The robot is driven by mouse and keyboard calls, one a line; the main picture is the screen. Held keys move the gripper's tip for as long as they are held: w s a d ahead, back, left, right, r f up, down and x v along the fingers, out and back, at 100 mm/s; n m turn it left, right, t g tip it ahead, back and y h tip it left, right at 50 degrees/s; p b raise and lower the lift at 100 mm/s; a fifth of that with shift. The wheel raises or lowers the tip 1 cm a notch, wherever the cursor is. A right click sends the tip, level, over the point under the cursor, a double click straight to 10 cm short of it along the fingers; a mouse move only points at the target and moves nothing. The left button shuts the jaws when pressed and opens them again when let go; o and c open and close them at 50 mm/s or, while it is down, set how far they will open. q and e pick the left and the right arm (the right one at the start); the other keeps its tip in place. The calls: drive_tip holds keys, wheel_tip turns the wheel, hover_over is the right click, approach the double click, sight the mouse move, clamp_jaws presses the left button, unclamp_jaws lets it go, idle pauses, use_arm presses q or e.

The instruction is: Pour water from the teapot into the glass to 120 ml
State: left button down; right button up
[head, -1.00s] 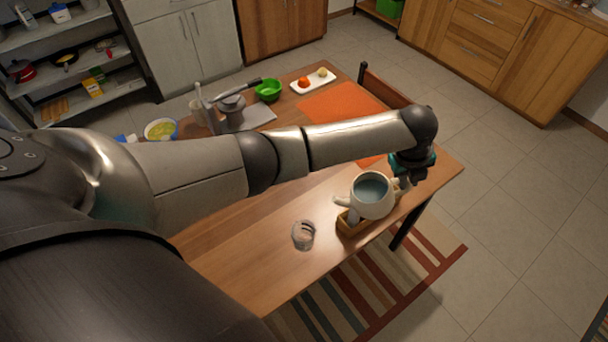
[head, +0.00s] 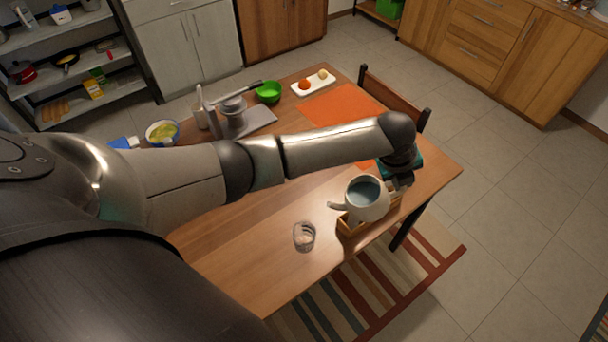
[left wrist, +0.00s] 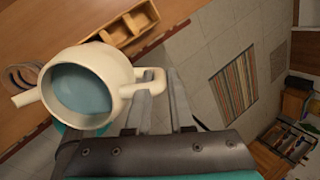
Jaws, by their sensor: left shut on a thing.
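The white teapot (head: 367,201) holds blue-grey water and hangs above the table at the right. It also shows in the left wrist view (left wrist: 118,72). My left gripper (head: 400,184) is shut on the teapot's handle; its fingers (left wrist: 157,100) show beside the handle in the left wrist view. The teapot is tilted a little, with its spout to the left, towards the glass. The clear glass (head: 304,236) stands on the table to the left of the teapot, apart from it. Partly hidden, it shows behind the spout in the left wrist view (left wrist: 22,78). My right gripper is not in view.
A wooden tray with compartments (head: 346,231) stands below the teapot; it also shows in the left wrist view (left wrist: 131,25). An orange mat (head: 340,103), a white plate (head: 313,84), a green bowl (head: 268,92) and a grey press-like device (head: 234,116) are farther back. The table (head: 235,235) is bare left of the glass.

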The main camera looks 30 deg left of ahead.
use_arm(q)
drive_tip(key=shift+a+r, duration=0.15)
drive_tip(key=shift+r, duration=0.05)
drive_tip(key=shift+s, duration=0.15)
drive_tip(key=shift+s+a+r+t+h, duration=0.1)
drive_tip(key=shift+s+a+t+h, duration=0.05)
drive_tip(key=shift+a+t+h, duration=0.2)
drive_tip(key=shift+d, duration=0.1)
drive_tip(key=shift+s+a+r, duration=0.1)
drive_tip(key=shift+a+r, duration=0.05)
drive_tip(key=shift+a, duration=0.05)
drive_tip(key=shift+s, duration=0.1)
drive_tip(key=shift+a, duration=0.1)
idle(0.5)
